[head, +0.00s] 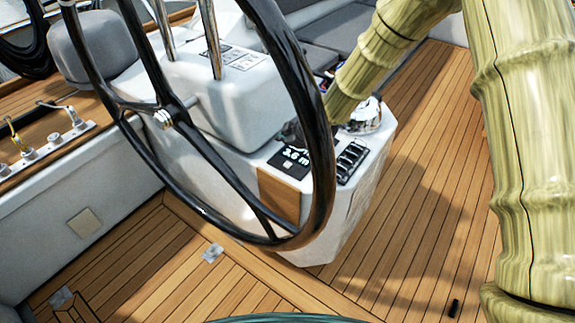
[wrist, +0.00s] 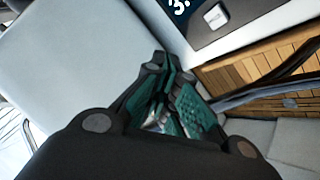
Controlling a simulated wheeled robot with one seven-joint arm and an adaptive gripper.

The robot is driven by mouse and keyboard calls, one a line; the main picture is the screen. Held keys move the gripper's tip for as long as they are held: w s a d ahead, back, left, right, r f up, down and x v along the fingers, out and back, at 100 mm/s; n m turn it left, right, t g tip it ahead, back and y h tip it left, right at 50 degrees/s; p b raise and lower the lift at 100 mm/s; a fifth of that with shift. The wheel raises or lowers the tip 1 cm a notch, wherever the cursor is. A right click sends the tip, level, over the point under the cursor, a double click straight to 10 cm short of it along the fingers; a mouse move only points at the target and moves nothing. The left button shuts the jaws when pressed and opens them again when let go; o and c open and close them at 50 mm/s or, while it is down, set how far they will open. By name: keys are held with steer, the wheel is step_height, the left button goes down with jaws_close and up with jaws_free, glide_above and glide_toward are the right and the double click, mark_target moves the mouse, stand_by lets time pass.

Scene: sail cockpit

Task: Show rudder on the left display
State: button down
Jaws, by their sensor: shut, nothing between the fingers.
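My gripper (head: 292,133) is just above the display in the head view, partly behind the wheel rim. In the wrist view my gripper (wrist: 172,85) is shut and empty, its green-padded fingers together over a white surface.
The black steering wheel (head: 318,150) stands in front of the pedestal. A column of dark switches (head: 351,160) lies right of the display, below a chrome dome (head: 367,115). A winch-side ledge with levers (head: 40,148) is at left.

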mark_target(285, 166)
steer(key=shift+f+b, duration=2.1)
steer(key=shift+f, duration=2)
steer(key=shift+f, duration=0.1)
steer(key=shift+f, duration=0.3)
steer(key=shift+f+b, duration=0.45)
steer(key=shift+b, duration=0.05)
steer(key=shift+r, duration=0.1)
steer(key=shift+r+p, duration=0.5)
steer(key=shift+r, duration=0.3)
steer(key=shift+r+p, duration=1.4)
steer(key=shift+r, duration=1.1)
